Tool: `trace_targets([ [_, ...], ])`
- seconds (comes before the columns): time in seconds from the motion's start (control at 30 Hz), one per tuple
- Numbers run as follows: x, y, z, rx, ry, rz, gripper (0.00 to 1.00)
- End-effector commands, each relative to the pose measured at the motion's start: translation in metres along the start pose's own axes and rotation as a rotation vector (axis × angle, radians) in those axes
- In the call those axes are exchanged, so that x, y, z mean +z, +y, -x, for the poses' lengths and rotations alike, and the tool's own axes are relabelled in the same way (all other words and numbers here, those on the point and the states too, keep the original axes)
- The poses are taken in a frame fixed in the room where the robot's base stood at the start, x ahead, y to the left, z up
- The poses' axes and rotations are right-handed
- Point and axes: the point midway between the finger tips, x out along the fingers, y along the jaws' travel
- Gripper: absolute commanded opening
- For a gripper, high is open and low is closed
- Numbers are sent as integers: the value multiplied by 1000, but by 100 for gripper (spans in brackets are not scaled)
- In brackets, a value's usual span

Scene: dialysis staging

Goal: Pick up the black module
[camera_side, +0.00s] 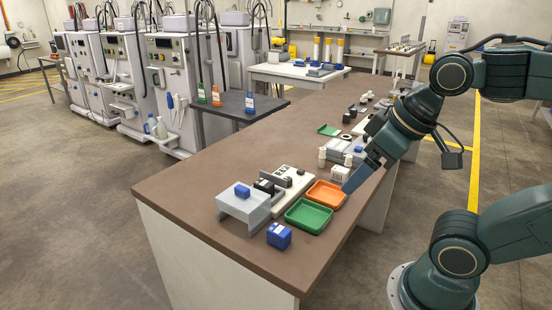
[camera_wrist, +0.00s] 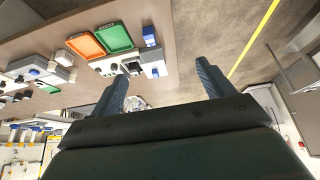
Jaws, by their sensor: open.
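A small black block (camera_side: 264,187), which may be the black module, sits by the white fixture (camera_side: 294,187) on the brown bench, behind the grey stand. Dark parts of this group also show in the wrist view (camera_wrist: 133,67), but I cannot tell which is the module. My gripper (camera_side: 352,182) is above the bench's right edge, to the right of the orange tray and apart from the black block. In the wrist view my gripper (camera_wrist: 160,75) has its two fingers wide apart with nothing held between them.
An orange tray (camera_side: 313,204), a green tray (camera_side: 293,221), a blue box (camera_side: 279,236) and a grey stand (camera_side: 229,206) crowd the near end of the bench. Small white bottles (camera_side: 322,156) stand farther back. The bench's left side is clear.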

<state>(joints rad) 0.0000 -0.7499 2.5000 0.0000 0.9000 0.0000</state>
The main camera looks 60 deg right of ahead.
Motion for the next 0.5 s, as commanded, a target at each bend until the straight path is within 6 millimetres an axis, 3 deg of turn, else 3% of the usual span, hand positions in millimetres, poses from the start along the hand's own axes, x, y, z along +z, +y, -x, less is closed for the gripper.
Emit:
trace_targets([
  [0.27,-3,0,0,-2,-2,7,80],
  [0.5,-27,-3,1,-19,-29,73,80],
])
